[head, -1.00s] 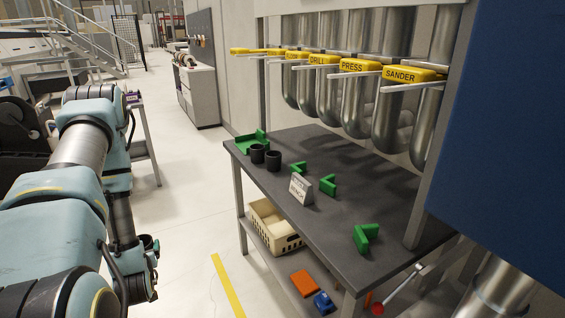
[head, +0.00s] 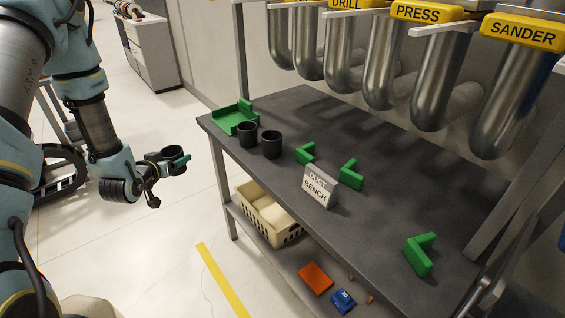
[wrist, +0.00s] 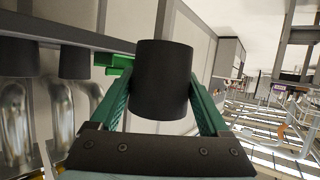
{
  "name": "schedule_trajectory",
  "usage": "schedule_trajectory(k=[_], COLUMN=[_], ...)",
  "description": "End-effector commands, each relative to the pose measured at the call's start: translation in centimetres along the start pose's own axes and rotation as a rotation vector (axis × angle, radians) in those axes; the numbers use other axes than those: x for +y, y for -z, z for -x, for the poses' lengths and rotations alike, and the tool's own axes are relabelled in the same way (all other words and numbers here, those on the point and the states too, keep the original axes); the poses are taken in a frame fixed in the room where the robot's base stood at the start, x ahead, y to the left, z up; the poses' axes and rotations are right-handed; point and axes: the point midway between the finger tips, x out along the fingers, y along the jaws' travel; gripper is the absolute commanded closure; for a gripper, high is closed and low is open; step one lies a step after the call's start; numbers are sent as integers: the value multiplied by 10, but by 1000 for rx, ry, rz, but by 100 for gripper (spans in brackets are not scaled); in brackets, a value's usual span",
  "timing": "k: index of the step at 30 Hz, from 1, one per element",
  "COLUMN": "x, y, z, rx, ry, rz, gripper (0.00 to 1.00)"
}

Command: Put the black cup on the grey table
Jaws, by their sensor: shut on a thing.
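My gripper (wrist: 160,100) is shut on a black cup (wrist: 161,75), with one green finger on each side of it in the wrist view. In the head view the held cup (head: 172,153) is left of the grey table (head: 330,125), apart from it and over the floor. Two other black cups, a left one (head: 247,135) and a right one (head: 271,145), stand upright side by side on the grey table near its left front edge.
A green tray (head: 236,119) lies at the table's left corner. Several green angle pieces (head: 350,174) and a sign (head: 320,187) reading "DUCT BENCH" stand on the table. A cream basket (head: 266,215) is on the lower shelf. Metal ducts (head: 385,75) hang behind.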

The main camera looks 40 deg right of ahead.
Motion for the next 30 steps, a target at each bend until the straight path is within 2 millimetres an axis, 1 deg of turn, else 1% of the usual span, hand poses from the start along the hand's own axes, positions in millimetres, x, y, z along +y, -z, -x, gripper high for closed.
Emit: schedule_trajectory(k=[1,2,3,5,6,8,9,11,12,15,18,21,23,30], x=[31,48,71,107,130,166,189,221,240,280,307,321,324,324], y=[14,21,29,41,48,57,63,70,74,80,84,85,80,43], z=[-9,-13,-17,-20,-21,-19,-17,-12,-8,2,11,16,16,2], rx=[3,0,-4,-9,-13,-20,-23,-29,-33,-41,-47,-53,-57,-58], ry=[-86,-135,-203,-304,-372,-475,-542,-637,-695,-818,-904,-952,-965,-971], rz=[-39,-60,-88,-131,-159,-202,-230,-270,-294,-345,-378,-397,-399,-398], gripper=[75,75,75,75,75,75,75,75,75,75,75,75,75,75])
